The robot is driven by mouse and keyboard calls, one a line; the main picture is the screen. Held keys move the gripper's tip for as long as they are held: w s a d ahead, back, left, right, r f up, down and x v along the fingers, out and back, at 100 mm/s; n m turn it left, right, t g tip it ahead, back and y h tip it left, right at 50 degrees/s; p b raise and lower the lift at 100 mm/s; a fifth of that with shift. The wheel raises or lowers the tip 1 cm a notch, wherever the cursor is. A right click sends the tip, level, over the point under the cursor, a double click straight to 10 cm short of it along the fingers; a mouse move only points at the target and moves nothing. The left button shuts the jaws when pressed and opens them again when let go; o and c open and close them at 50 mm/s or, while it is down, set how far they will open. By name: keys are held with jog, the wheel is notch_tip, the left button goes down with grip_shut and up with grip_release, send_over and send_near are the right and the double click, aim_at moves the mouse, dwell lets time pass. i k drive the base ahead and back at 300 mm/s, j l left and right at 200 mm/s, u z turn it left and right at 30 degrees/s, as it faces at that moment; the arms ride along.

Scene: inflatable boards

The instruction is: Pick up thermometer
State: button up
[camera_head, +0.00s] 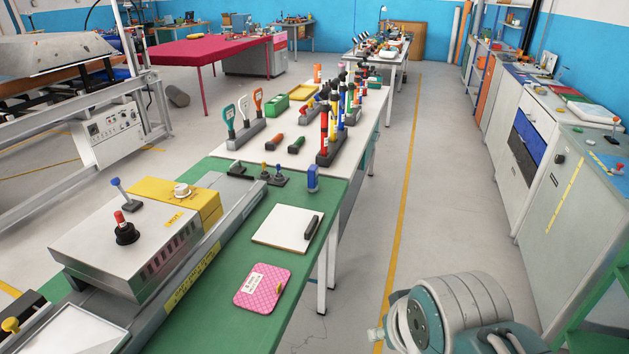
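I cannot pick out a thermometer for certain. A dark, slim handheld object (311,227) lies on a white square board (279,229) on the green bench; it is too small to identify. A pink patterned pad (257,285) with a white label and a small yellowish item at its right edge lies nearer. Part of my arm, grey and teal with cables, shows at the lower right, to the right of the bench. My gripper is not in view, so its opening and anything in it are hidden.
The green bench (228,324) carries a metal heat-sealer-like machine (130,245) at left. Beyond it, a white table (282,158) holds racked, colourful tools (327,135). Grey cabinets (560,190) line the right. The floor aisle with a yellow line (397,225) is open.

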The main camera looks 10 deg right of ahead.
aim_at(313, 172)
jog(key=i+l+u, duration=0.3)
jog(key=i+l, duration=0.3)
jog(key=i+l+u, duration=0.1)
jog(key=i+l, duration=0.2)
jog(key=i+l+u, duration=0.15)
jog(key=i+l, duration=0.2)
jog(key=i+l+u, duration=0.15)
jog(key=l, duration=0.25)
jog(key=i+l+u, duration=0.15)
jog(key=i+l, duration=0.2)
jog(key=i+l+u, duration=0.1)
jog(key=l, duration=0.45)
jog(key=i, duration=0.1)
